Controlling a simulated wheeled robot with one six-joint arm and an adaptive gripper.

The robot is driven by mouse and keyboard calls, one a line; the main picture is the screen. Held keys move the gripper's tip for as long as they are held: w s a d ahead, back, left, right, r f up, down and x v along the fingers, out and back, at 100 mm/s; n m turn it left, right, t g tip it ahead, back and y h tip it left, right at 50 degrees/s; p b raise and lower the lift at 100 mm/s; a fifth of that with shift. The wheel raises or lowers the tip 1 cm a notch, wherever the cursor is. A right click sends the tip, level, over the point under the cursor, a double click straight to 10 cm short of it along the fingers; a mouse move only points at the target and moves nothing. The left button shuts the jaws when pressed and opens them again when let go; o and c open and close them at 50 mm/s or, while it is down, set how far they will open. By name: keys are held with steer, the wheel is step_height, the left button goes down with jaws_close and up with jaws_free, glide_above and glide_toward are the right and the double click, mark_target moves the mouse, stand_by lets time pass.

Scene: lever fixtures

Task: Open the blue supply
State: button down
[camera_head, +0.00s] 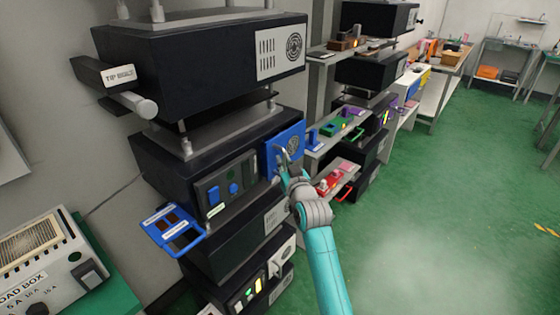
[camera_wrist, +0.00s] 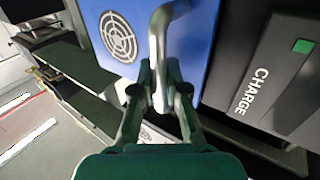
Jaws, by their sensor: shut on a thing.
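The blue supply panel (camera_head: 287,142), with a round vent and a metal handle, is on the front of a black unit in the head view. In the wrist view the blue panel (camera_wrist: 195,55) fills the upper middle. Its curved silver handle (camera_wrist: 157,42) runs down between my fingers. My gripper (camera_wrist: 159,92) is shut on this handle; my gripper (camera_head: 287,160) also shows in the head view at the panel. The handle's lower part is partly hidden by my fingers.
A dark panel marked CHARGE (camera_wrist: 255,90) with a green light is right of the blue panel in the wrist view. Green floor (camera_head: 430,210) is clear.

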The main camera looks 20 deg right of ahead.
steer(key=s+d, duration=0.7)
steer(key=s, duration=0.3)
steer(key=shift+d, duration=0.15)
steer(key=c, duration=1.2)
jaws_free()
steer(key=s, duration=1.2)
steer(key=shift+d, duration=0.2)
